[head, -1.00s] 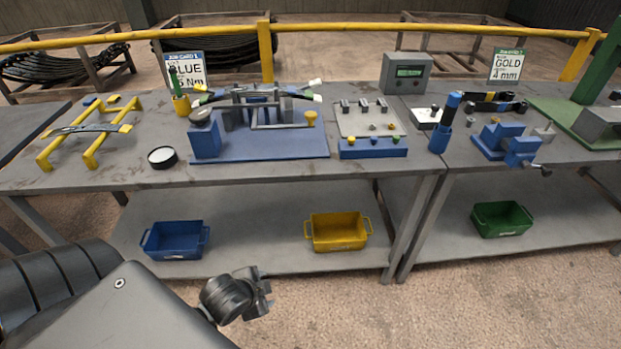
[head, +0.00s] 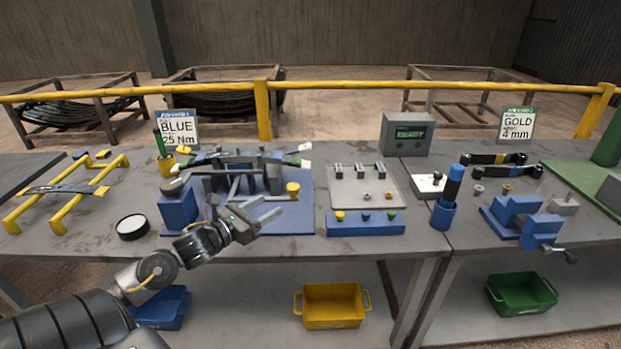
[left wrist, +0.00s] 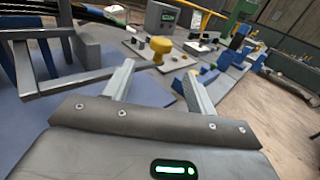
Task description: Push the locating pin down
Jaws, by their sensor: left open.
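The locating pin appears to be the yellow round-headed pin (head: 293,188) at the right end of the blue fixture plate (head: 290,222). It stands upright with its head above the plate. My left gripper (head: 272,207) is open and empty, just to the left of and nearer than the pin, over the plate. In the left wrist view the yellow pin (left wrist: 161,46) shows beyond and between the open fingertips (left wrist: 158,72), apart from them. My right gripper is not in view.
The grey clamp frame with a leaf spring (head: 238,172) stands just behind my left gripper. A blue block (head: 178,210) is left of it. A blue button box (head: 365,224) and grey tray (head: 375,185) lie right of the pin. A display box (head: 408,135) reads READY.

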